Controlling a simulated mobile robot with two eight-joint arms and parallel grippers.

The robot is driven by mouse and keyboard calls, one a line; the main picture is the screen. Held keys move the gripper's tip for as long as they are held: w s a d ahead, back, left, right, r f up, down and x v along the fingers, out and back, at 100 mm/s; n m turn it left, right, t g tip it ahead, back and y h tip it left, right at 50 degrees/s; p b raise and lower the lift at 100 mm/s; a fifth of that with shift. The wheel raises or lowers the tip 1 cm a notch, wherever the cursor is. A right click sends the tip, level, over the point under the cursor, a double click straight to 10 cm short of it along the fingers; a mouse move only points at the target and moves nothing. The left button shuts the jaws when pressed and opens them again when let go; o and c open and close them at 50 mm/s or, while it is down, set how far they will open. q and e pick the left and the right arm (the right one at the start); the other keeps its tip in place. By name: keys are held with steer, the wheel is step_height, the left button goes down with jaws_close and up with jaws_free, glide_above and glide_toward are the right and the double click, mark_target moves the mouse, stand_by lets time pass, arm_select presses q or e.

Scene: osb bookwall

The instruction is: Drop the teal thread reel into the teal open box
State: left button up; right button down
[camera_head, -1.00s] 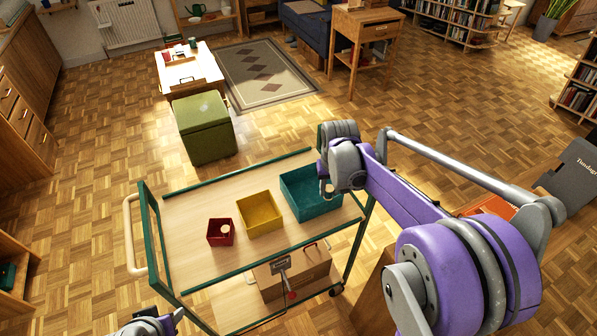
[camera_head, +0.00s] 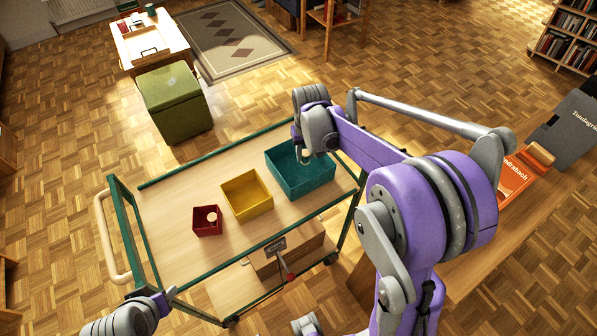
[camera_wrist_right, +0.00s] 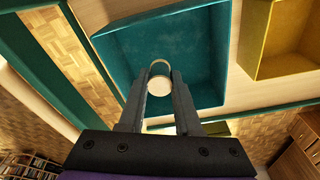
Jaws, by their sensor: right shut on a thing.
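The teal open box (camera_head: 318,180) stands on the right part of the trolley top, and it fills the middle of the right wrist view (camera_wrist_right: 205,45). My right gripper (camera_head: 304,157) is over this box. In the right wrist view its fingers (camera_wrist_right: 159,95) are shut on the thread reel (camera_wrist_right: 159,84), whose round pale end faces the camera. Little of the reel's teal shows there, and the gripper mostly hides it in the head view. My left gripper (camera_head: 168,296) is low at the left by the trolley's near edge; its finger opening is unclear.
A yellow box (camera_head: 246,197) and a small red box (camera_head: 206,228) with a pale round thing inside stand left of the teal box. Green rails edge the trolley (camera_head: 165,215). A green ottoman (camera_head: 175,105) stands behind it. Books lie on a wooden surface at right.

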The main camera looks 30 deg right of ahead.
steer(key=shift+f, duration=0.4)
steer(key=c, duration=0.5)
jaws_free()
steer(key=shift+r, duration=0.1)
steer(key=r, duration=0.7)
steer(key=s+r, duration=0.1)
steer(key=r, duration=0.2)
steer(key=shift+s+a+r+p, duration=0.1)
steer(key=shift+a+r+p, duration=0.1)
steer(key=shift+r+p, duration=0.15)
